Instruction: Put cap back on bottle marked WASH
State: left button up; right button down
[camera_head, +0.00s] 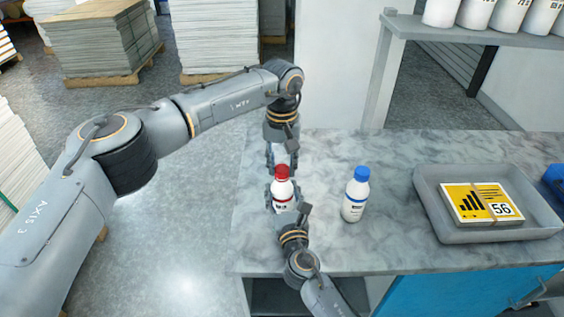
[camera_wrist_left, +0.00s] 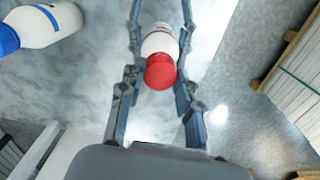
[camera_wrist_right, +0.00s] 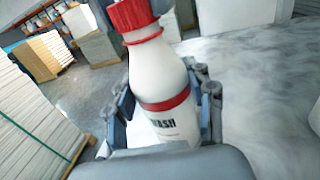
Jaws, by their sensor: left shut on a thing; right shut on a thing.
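The white bottle marked WASH (camera_head: 283,192) has a red band and is held above the worktop's left part. My right gripper (camera_head: 286,206) is shut around its body; the label shows in the right wrist view (camera_wrist_right: 172,112). The red cap (camera_head: 282,171) is at the bottle's top, and also shows in the left wrist view (camera_wrist_left: 160,72). In the right wrist view, a white neck strip and a red ring show below the cap; I cannot tell if it is fully seated. My left gripper (camera_head: 282,163) comes from the far side, its fingers on either side of the cap, shut on it.
A second white bottle (camera_head: 354,202) with a blue cap stands upright to the right on the marble worktop (camera_head: 380,250). A grey tray (camera_head: 428,192) holds a yellow-and-white card stack (camera_head: 470,203). A shelf with white containers (camera_head: 480,14) is at the back right. Paper stacks stand on the floor.

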pick_arm(q)
jog(key=m, duration=0.6)
dwell(0.3)
jog(key=o, duration=0.8)
jog(key=shift+c, duration=0.2)
jog(key=shift+r, duration=2.2)
jog(key=shift+c, duration=0.5)
